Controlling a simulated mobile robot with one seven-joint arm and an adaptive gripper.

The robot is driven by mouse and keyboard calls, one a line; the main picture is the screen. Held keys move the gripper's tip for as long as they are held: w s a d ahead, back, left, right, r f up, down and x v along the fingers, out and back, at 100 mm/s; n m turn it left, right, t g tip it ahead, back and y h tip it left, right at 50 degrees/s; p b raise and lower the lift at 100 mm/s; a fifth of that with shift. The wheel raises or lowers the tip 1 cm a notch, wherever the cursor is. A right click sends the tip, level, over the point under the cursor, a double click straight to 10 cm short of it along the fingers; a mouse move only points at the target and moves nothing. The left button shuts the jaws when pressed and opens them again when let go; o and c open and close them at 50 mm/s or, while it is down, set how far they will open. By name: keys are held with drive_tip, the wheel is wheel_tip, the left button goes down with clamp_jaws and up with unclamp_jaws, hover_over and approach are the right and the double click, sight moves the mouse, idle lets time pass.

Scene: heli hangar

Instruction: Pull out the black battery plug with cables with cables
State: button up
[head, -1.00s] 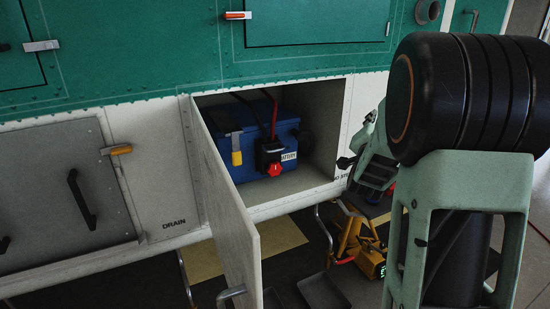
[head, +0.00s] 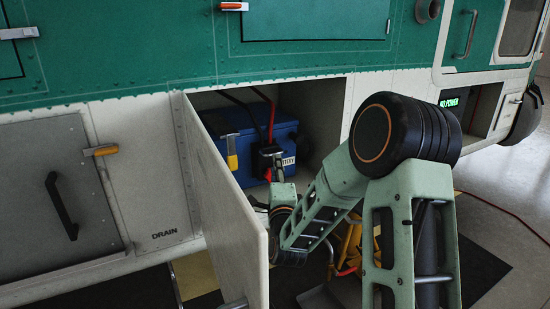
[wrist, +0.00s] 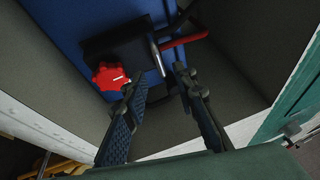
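The blue battery (head: 228,124) sits inside the open bay; it fills the upper left of the wrist view (wrist: 60,22). The black battery plug (head: 267,151) is on its front face, with a black and a red cable rising from it. In the wrist view the plug (wrist: 112,41) shows a red knob (wrist: 108,76) and a grey metal bar (wrist: 157,58). My gripper (wrist: 158,82) is open, its two fingers apart. Their tips point towards the bar and lie close to it; I cannot tell if they touch. In the head view my gripper partly covers the plug's front.
The open bay door (head: 225,195) stands left of my arm. A yellow padlock-like tag (head: 232,160) hangs at the battery's left. The bay's walls and lower edge surround the gripper closely. Yellow equipment (head: 348,245) stands on the floor below.

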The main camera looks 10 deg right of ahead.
sight(270, 164)
drive_tip(key=shift+w+d+r, duration=0.1)
drive_tip(key=shift+w+r, duration=0.1)
drive_tip(key=shift+w, duration=1.15)
drive_tip(key=shift+w+d+r, duration=0.1)
drive_tip(key=shift+w+r, duration=0.1)
drive_tip(key=shift+w, duration=1.15)
clamp_jaws()
